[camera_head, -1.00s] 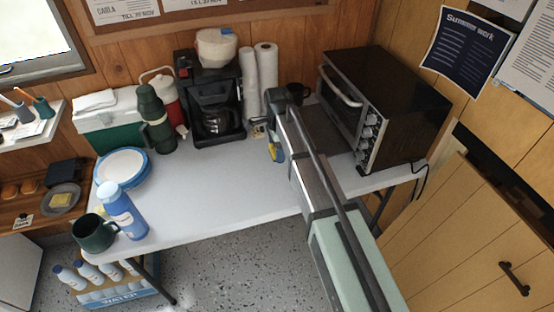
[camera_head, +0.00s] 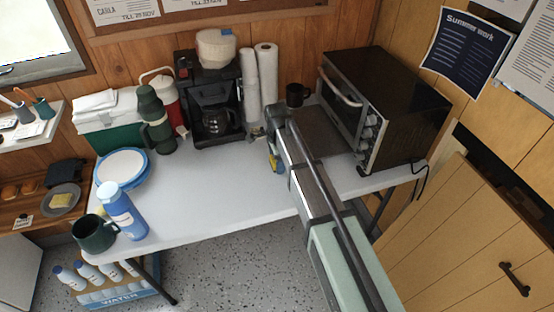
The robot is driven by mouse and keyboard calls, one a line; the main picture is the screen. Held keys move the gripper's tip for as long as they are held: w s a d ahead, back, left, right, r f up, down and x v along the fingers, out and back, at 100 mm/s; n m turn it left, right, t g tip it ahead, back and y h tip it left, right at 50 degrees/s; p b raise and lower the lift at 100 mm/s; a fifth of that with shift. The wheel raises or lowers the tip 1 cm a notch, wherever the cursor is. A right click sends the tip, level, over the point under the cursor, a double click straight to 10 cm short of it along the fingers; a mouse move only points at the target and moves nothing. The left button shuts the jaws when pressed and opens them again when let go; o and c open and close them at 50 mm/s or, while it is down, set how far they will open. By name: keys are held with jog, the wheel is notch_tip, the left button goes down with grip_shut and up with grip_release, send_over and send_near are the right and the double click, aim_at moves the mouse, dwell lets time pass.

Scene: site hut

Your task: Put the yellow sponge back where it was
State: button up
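My gripper (camera_head: 273,152) points down over the white table, left of the toaster oven, and is small and partly hidden by my arm. A small yellow piece, which looks like the yellow sponge (camera_head: 276,167), shows at its tip beside a blue part. It has moved along with the gripper, so the gripper appears shut on it. The fingers themselves are hard to make out. I cannot tell whether the sponge touches the table.
The coffee maker (camera_head: 214,115), paper rolls (camera_head: 267,75) and dark mug (camera_head: 296,95) stand behind; the toaster oven (camera_head: 390,105) is right. Plates (camera_head: 122,168), a blue bottle (camera_head: 122,210) and green mug (camera_head: 93,235) stand left. The table's middle (camera_head: 210,185) is clear.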

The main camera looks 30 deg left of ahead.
jog(key=o, duration=0.3)
jog(key=shift+o, duration=0.2)
jog(key=shift+r, duration=0.15)
notch_tip(320, 180, up, 12)
dwell(0.4)
